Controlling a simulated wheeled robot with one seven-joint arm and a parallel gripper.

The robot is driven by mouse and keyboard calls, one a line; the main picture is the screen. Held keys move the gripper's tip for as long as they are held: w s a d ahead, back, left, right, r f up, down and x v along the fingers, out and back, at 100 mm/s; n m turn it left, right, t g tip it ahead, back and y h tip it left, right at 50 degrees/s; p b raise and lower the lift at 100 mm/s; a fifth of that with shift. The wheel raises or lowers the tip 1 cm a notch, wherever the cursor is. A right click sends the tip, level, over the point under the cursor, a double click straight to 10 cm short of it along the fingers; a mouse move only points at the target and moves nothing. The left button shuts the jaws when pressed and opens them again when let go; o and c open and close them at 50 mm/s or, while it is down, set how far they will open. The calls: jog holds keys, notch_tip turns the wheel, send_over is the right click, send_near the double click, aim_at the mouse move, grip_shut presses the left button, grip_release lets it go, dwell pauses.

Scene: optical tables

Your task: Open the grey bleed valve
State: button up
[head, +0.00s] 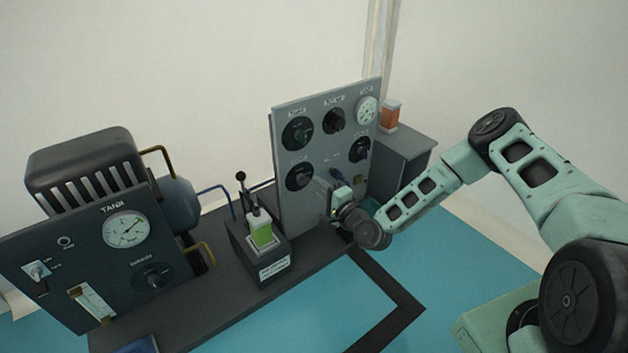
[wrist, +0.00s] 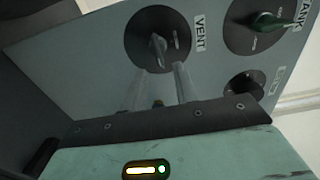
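A round black dial with a grey handle (wrist: 158,48), labelled VENT, is on the grey panel in the wrist view. It is the only clearly grey-handled valve I see; no label reading "bleed" is legible. In the head view the dial at the panel's lower left (head: 299,176) seems to be the same one, its handle hard to make out. My gripper (wrist: 160,80) is open, its two fingers apart with their tips just short of the grey handle and nothing gripped. In the head view my gripper (head: 329,207) is close to the lower panel; its fingertips are unclear.
A green-handled TANK valve (wrist: 265,24) and a smaller dark dial (wrist: 245,86) are nearby. The panel (head: 322,160) also carries a gauge (head: 367,110) and a purple-handled dial (head: 360,149).

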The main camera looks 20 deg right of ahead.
jog(key=p+v, duration=0.4)
jog(key=v, duration=1)
jog(key=shift+r, duration=0.1)
